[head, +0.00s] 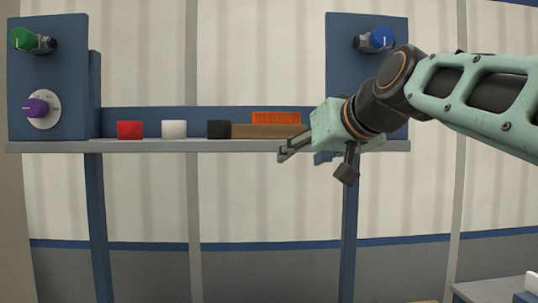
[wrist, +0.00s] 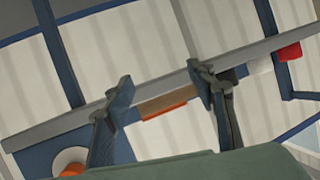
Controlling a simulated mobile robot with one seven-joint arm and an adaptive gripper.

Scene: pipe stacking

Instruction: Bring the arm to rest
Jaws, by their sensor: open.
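My gripper (head: 314,163) is open and empty in the head view, in front of the right part of a grey shelf (head: 60,147). My arm reaches in from the right edge. In the wrist view the two fingers (wrist: 158,92) stand wide apart. An orange ridged block (head: 276,118) lies on or against a brown board (head: 262,131) on the shelf. In the wrist view the orange block (wrist: 165,112) and board (wrist: 170,101) appear between the fingers, beyond them, with nothing gripped. The gripper hides the shelf's part to the right of the board.
Red (head: 130,130), white (head: 174,129) and black (head: 218,129) blocks stand on the shelf. Blue end panels carry a green knob (head: 22,39), a purple knob (head: 37,108) and a blue knob (head: 381,38). An orange knob (wrist: 72,168) shows in the wrist view. Below the shelf is open.

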